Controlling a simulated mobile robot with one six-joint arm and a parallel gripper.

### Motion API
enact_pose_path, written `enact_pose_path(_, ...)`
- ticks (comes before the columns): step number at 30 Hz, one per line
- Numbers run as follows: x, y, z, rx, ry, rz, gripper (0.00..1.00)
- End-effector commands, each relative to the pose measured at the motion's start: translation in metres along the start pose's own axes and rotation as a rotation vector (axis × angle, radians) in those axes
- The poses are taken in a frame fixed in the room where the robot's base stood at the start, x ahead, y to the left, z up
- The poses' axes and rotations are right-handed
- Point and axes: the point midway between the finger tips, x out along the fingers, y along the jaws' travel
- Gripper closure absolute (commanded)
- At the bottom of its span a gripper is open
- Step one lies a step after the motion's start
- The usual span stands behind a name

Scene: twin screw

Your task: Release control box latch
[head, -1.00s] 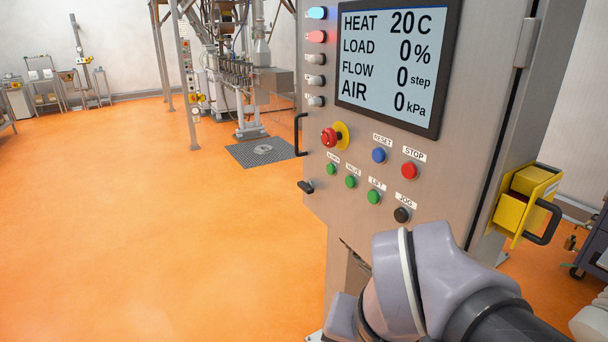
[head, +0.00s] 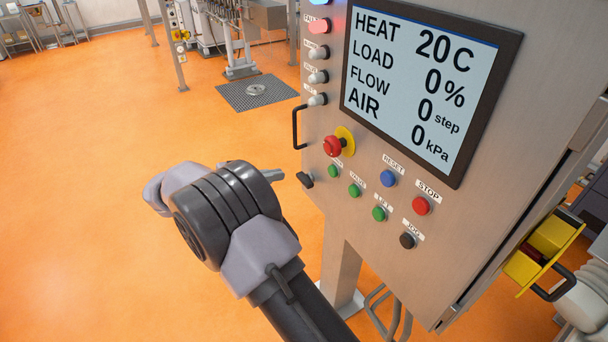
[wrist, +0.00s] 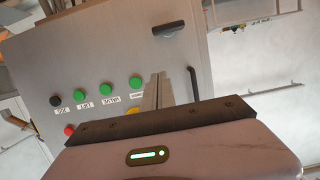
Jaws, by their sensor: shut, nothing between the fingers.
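The control box (head: 480,225) is a brushed-metal cabinet with its front facing me. Its latch (head: 305,179), a small black lever, sits low on the left edge of the front, below the black door handle (head: 298,128). The wrist view shows the box upside down, with the latch (wrist: 168,31) at the top and the handle (wrist: 194,84) at the right. My gripper (head: 272,175) is just left of the latch in the head view, apart from it as far as I can see. In the wrist view its fingers (wrist: 158,90) are together and empty, with the latch beyond their tips.
The red emergency stop (head: 333,147) on its yellow collar and several green buttons (head: 354,190) lie close to the latch. A screen (head: 425,85) fills the upper front. A yellow holder (head: 540,255) juts from the right side. The orange floor (head: 110,130) at left is open.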

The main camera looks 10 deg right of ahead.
Motion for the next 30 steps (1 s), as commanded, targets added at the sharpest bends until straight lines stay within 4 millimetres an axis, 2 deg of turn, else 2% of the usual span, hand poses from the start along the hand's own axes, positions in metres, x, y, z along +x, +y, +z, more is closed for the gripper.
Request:
enact_pose_path(4,0.003,0.0,0.0,-0.002,-0.001,0.002,1.0)
enact_pose_path(8,0.02,0.001,0.0,-0.003,-0.001,0.003,1.0)
enact_pose_path(19,0.101,0.001,0.0,-0.004,-0.002,0.004,1.0)
enact_pose_path(24,0.108,0.001,0.026,-0.007,-0.002,0.002,1.0)
enact_pose_path(30,0.111,0.001,0.038,-0.004,-0.002,0.002,1.0)
